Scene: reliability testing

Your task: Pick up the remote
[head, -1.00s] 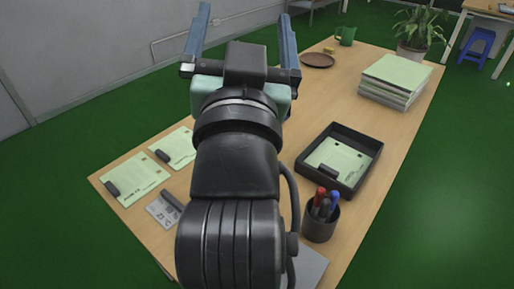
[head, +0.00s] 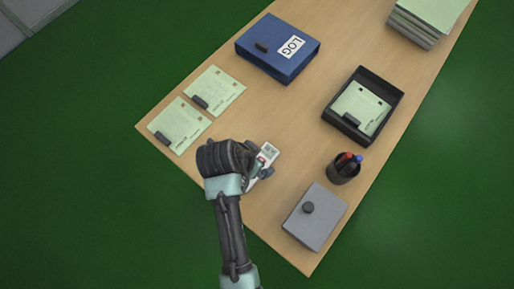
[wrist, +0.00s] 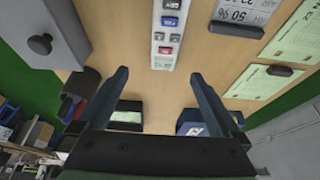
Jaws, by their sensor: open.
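The remote (wrist: 166,35) shows in the wrist view as a pale, narrow bar with a row of dark, blue and red buttons, lying on the wooden desk. Its upper end runs out of the picture. In the head view the pale remote (head: 267,154) shows beside my gripper, partly hidden by it. My gripper (wrist: 160,77) is open and empty in the wrist view, its two dark blue fingers wide apart, with the remote lined up beyond the gap between them. In the head view my gripper (head: 263,174) is low over the desk, mostly hidden by my wrist.
A grey box (head: 316,220) with a dark knob and a pen cup (head: 343,168) stand to the right. A black tray (head: 341,124) with a green sheet, a blue LOG binder (head: 260,57) and green papers (head: 180,126) surround bare desk (head: 290,105).

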